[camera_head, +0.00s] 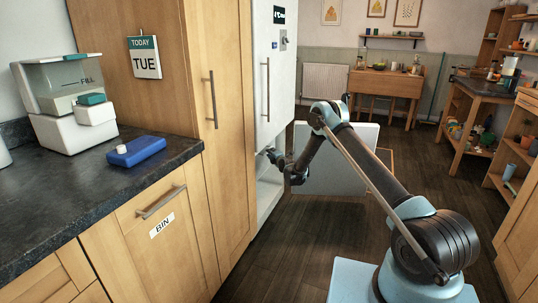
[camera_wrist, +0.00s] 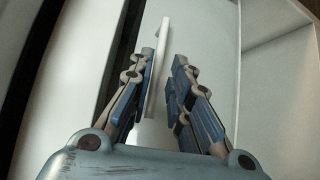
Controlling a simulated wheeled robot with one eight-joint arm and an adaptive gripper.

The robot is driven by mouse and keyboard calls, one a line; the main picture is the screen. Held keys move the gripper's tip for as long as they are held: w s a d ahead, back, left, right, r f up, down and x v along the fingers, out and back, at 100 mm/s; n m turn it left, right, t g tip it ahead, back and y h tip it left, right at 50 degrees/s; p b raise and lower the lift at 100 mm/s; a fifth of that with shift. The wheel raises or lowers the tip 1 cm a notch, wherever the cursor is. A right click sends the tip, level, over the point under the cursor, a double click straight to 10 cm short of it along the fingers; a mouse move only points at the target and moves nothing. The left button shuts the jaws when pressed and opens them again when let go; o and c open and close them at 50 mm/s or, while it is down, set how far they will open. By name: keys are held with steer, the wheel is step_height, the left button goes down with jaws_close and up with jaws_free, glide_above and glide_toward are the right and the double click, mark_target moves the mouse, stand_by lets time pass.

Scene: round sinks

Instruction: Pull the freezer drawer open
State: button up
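The tall white freezer unit (camera_head: 284,75) stands beside the wooden cabinets, with a long vertical handle on its upper door. Below that door, the lower part is open, showing a pale interior (camera_head: 266,192). A white panel (camera_head: 340,165) stands out from the unit behind my arm; I cannot tell exactly how it joins. My gripper (camera_head: 270,156) is at the lower opening, partly hidden. In the wrist view its fingers (camera_wrist: 163,95) are apart. A slim white bar (camera_wrist: 155,85) runs between them, close to the left finger, with a gap to the right finger.
Left are a wooden drawer front (camera_head: 150,225) labelled BIN and a dark counter (camera_head: 60,190) with a blue box (camera_head: 137,151). Dark floor (camera_head: 290,255) is clear before the freezer. Wooden shelves (camera_head: 515,165) stand right, a desk (camera_head: 386,84) at the back.

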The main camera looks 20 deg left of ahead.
steer(key=shift+x, duration=2.15)
jaws_close()
